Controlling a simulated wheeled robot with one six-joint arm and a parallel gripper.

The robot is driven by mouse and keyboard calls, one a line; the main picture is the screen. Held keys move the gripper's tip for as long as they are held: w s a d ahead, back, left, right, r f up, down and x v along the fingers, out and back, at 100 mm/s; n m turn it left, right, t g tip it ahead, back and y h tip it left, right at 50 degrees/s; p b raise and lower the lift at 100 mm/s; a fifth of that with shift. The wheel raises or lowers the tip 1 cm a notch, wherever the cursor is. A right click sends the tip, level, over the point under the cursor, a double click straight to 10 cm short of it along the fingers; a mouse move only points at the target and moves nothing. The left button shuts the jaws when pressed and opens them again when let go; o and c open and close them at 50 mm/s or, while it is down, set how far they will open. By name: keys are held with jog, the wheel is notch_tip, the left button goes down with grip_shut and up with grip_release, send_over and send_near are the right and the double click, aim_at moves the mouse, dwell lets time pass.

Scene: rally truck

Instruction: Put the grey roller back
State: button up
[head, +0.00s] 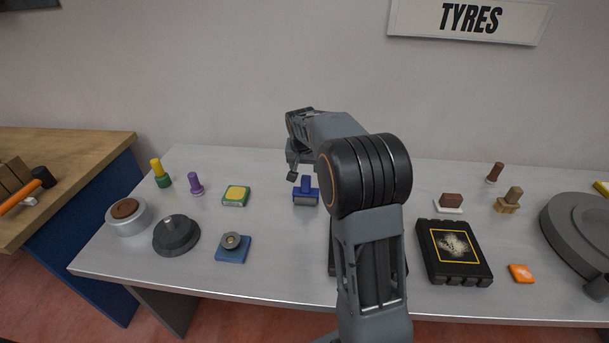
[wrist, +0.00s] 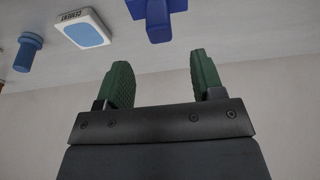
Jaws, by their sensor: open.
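A grey cylinder (head: 231,240) sits on a blue square base (head: 240,252) near the front left of the table. Another grey rounded part (head: 305,201) shows at the front of a blue block (head: 306,185) with an upright stub. I cannot tell for sure which one is the grey roller. My gripper (head: 293,173) is above the back of the table, close to the blue block and partly hidden by my arm. In the wrist view my gripper (wrist: 162,78) is open with nothing between its fingers. A blue block (wrist: 157,14) shows beyond the fingertips, apart from them.
Left are a green-yellow block (head: 236,195), purple peg (head: 195,184), green-yellow peg (head: 160,173), round grey stand (head: 176,235) and silver dish (head: 126,216). Right are a black case (head: 454,253), orange piece (head: 521,273) and large grey disc (head: 580,230). My arm hides the table's middle.

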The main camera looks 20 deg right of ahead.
jog(key=s+a+r+n, duration=0.2)
jog(key=s+a+r, duration=0.1)
jog(key=s, duration=0.4)
jog(key=s+a+r+n, duration=0.1)
jog(key=s+a+r, duration=0.25)
jog(key=s, duration=0.35)
jog(key=s+a+f+n, duration=0.1)
jog(key=s+a+f, duration=0.1)
jog(key=s, duration=0.4)
jog(key=s+a+f+n+y, duration=0.1)
jog(key=s+a+f+n, duration=0.1)
jog(key=s, duration=0.5)
jog(key=shift+s+a+t+y, duration=0.15)
jog(key=shift+a+t+y, duration=0.05)
jog(key=shift+t+y, duration=0.1)
jog(key=shift+f, duration=0.1)
